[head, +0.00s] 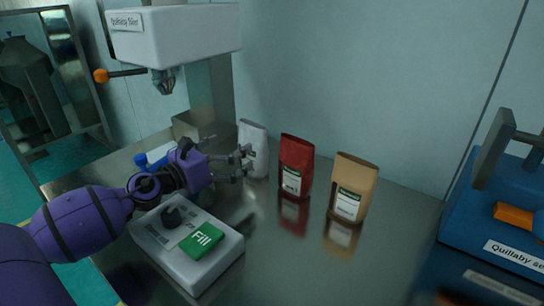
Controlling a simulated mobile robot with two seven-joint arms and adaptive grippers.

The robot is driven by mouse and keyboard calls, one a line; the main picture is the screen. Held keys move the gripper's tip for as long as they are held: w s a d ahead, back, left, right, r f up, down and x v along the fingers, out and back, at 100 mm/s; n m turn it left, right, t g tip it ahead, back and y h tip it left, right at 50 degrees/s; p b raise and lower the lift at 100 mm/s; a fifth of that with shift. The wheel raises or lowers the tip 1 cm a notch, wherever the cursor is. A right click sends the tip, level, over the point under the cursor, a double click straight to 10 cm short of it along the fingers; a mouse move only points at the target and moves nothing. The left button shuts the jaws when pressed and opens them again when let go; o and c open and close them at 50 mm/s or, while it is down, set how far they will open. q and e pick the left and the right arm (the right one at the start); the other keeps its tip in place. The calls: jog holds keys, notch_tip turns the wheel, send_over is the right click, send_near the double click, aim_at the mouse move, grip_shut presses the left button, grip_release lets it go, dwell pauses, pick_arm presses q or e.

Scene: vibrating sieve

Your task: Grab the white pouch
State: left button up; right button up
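The white pouch (259,139) stands upright on the metal table, left of a red pouch. My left gripper (247,162) comes in from the left at the pouch's lower part. Its two fingers are spread apart and overlap the pouch's left side in the view. I cannot tell whether they touch it or how far they reach around it. The gripper hides part of the pouch's left and lower side. My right gripper is not in view.
A red pouch (296,165) and a tan pouch (354,187) stand to the right. A control box with a green "Fill" button (202,241) lies below my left arm. A white filler (177,35) hangs above. A blue sealer (492,221) stands at the right.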

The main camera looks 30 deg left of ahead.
aim_at(249, 138)
pick_arm(q)
jog(key=shift+w+d+r, duration=0.1)
jog(key=shift+w+d, duration=0.05)
jog(key=shift+w, duration=0.5)
jog(key=shift+w+d, duration=0.1)
jog(key=shift+w, duration=0.5)
jog(key=shift+w+d+r, duration=0.1)
jog(key=shift+w+d, duration=0.05)
jog(key=shift+w, duration=0.2)
jog(key=w, duration=0.1)
jog(key=w+d, duration=0.1)
jog(key=w, duration=0.1)
jog(key=shift+w, duration=0.6)
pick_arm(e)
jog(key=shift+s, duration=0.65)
pick_arm(q)
jog(key=c, duration=1.5)
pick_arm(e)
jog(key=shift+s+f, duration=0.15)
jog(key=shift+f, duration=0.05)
pick_arm(q)
jog(key=shift+r, duration=0.1)
jog(key=shift+c, duration=0.2)
